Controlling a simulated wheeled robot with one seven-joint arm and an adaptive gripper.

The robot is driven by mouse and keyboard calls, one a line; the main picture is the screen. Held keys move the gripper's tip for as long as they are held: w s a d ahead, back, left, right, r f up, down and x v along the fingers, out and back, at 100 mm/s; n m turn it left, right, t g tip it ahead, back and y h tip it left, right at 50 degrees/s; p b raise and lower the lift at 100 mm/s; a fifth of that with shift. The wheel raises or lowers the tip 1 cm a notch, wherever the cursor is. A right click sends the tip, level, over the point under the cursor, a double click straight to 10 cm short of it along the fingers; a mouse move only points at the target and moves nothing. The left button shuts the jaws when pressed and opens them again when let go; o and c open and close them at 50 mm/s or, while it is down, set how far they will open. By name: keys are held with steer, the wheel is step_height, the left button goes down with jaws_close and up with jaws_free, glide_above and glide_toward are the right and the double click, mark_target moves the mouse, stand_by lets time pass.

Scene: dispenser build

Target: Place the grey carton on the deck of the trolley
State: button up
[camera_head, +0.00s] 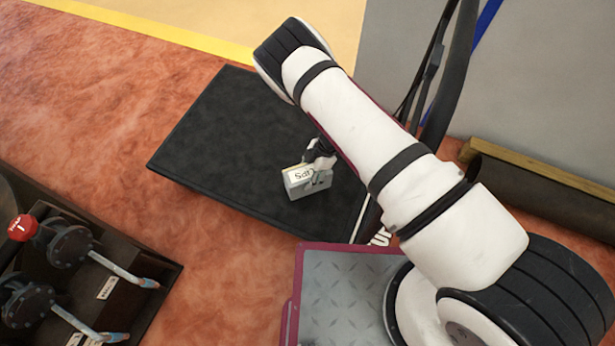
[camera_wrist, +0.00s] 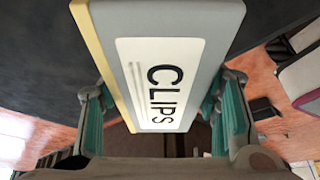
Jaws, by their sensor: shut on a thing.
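The grey carton (camera_head: 306,182) has a white label reading CLIPS and a yellowish edge. It shows large in the wrist view (camera_wrist: 215,60), between the green-padded fingers of my gripper (camera_wrist: 165,115). In the head view my gripper (camera_head: 320,160) is partly hidden by my arm and is shut on the carton. The trolley's dark flat deck (camera_head: 215,135) lies beneath and around the carton in the head view. I cannot tell whether the carton touches the deck or hangs just above it.
A dark unit with a red knob (camera_head: 22,228) and levers (camera_head: 125,270) stands at the lower left. A dark trough-like thing with a wooden edge (camera_head: 540,170) lies at the right. Black cables (camera_head: 445,75) rise behind my arm. The deck's left part is bare.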

steer(key=shift+f+b, duration=0.35)
steer(key=shift+f, duration=1.1)
steer(key=shift+f, duration=0.15)
steer(key=o, duration=1.7)
steer(key=shift+r, duration=0.3)
steer(key=p+v, duration=0.3)
steer(key=v, duration=0.8)
steer(key=shift+d+r, duration=0.2)
steer(key=shift+r, duration=0.1)
steer(key=shift+a, duration=0.1)
